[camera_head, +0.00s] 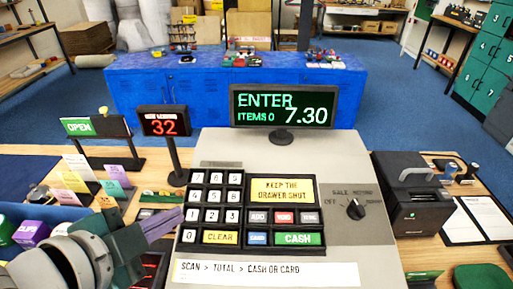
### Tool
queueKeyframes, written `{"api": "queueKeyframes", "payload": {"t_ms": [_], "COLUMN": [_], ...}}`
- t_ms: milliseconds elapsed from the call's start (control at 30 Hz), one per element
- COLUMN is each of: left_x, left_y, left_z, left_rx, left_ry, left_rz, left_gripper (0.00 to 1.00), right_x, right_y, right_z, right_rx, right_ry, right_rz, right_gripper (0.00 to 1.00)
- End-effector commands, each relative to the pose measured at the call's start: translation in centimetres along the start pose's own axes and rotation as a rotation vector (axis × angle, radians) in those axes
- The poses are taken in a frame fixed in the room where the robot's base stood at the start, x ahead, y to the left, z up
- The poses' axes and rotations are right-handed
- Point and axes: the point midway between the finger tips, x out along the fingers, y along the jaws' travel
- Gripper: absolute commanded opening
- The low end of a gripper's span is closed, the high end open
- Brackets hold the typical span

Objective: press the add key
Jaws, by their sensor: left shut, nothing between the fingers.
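The till (340,150) is a grey sloped console with a black key block. The add key (258,217) is a grey key left of the red void key (284,217), below the yellow "keep the drawer shut" label. The till's display (283,106) reads "ENTER", "ITEMS 0" and "7.30". My left gripper (172,222) comes in from the lower left. It is shut and empty, with its tips near the left edge of the key block, left of the number keys and apart from the add key. My right gripper is not in view.
Number keys (213,196), a yellow clear key (220,237), a blue card key (257,238) and a green cash key (298,239) surround it. A red "32" sign (165,122) stands at the left. A black printer (412,195) stands right of the till.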

Motion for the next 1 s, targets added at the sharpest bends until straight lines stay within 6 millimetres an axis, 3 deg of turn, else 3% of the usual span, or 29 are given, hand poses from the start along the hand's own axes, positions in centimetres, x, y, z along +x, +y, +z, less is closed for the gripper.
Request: {"api": "queueKeyframes", "payload": {"t_ms": [67, 600, 1000], "left_x": [0.0, 0.0, 0.0], "left_y": [0.0, 0.0, 0.0], "left_z": [0.0, 0.0, 0.0], "left_rx": [0.0, 0.0, 0.0], "left_ry": [0.0, 0.0, 0.0], "left_rz": [0.0, 0.0, 0.0], "left_gripper": [0.0, 0.0, 0.0], "right_x": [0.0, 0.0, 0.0], "right_y": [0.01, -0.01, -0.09], "right_z": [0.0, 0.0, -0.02], "right_rx": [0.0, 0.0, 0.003], "right_ry": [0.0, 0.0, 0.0], "right_rz": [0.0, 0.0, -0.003], "right_gripper": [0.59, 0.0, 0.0]}}
